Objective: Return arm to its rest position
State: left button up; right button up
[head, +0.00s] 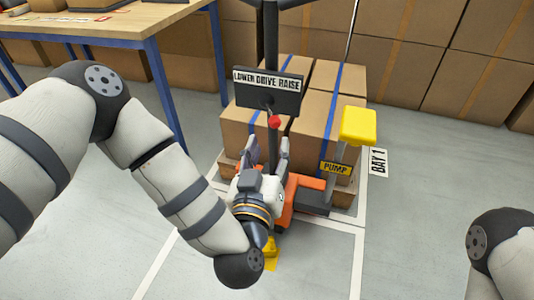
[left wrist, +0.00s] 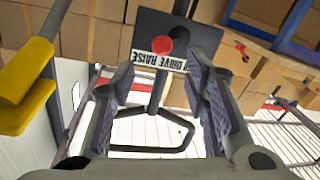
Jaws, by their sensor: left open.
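The pallet truck's control panel (head: 268,92) reads LOWER DRIVE RAISE and carries a lever with a red knob (head: 274,122). My left gripper (head: 266,150) is open just below the knob, its fingers pointing up toward the panel. In the left wrist view the panel (left wrist: 185,35) appears upside down, and the red knob (left wrist: 162,46) lies ahead of the open fingertips (left wrist: 160,82). Nothing is gripped; I cannot tell how far the knob is from the fingers. My right arm shows only as a link at the right edge; its gripper is out of view.
A yellow PUMP pedal (head: 358,124) stands right of the orange truck base (head: 303,190). Strapped cartons (head: 318,110) sit on the pallet behind. A blue-legged wooden table (head: 110,22) is at the upper left.

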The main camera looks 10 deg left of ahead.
pick_arm(q)
jog(key=shift+s, duration=1.25)
jog(key=s+f+m+g+h+p, duration=0.45)
jog(key=s+f+g, duration=0.45)
jog(key=s+f, duration=0.4)
jog(key=s+a+g+y+p, duration=0.1)
jog(key=s+a+g, duration=0.3)
jog(key=s, duration=0.5)
jog(key=s+a+n+g+y+p, duration=0.1)
jog(key=s+a, duration=0.4)
jog(key=s, duration=0.5)
jog(key=s+a+r+g+y+p, duration=0.1)
jog(key=s+a+g+y+p, duration=0.1)
jog(key=s+g, duration=0.4)
jog(key=s+a+p, duration=0.1)
jog(key=s+a, duration=0.1)
jog(key=s, duration=0.2)
jog(key=shift+a+n+g, duration=0.3)
jog(key=shift+a+n, duration=0.05)
pick_arm(e)
jog(key=w+r+t, duration=0.3)
jog(key=w+r, duration=0.5)
jog(key=r, duration=0.2)
jog(key=shift+w+r, duration=0.2)
jog(key=shift+w, duration=0.2)
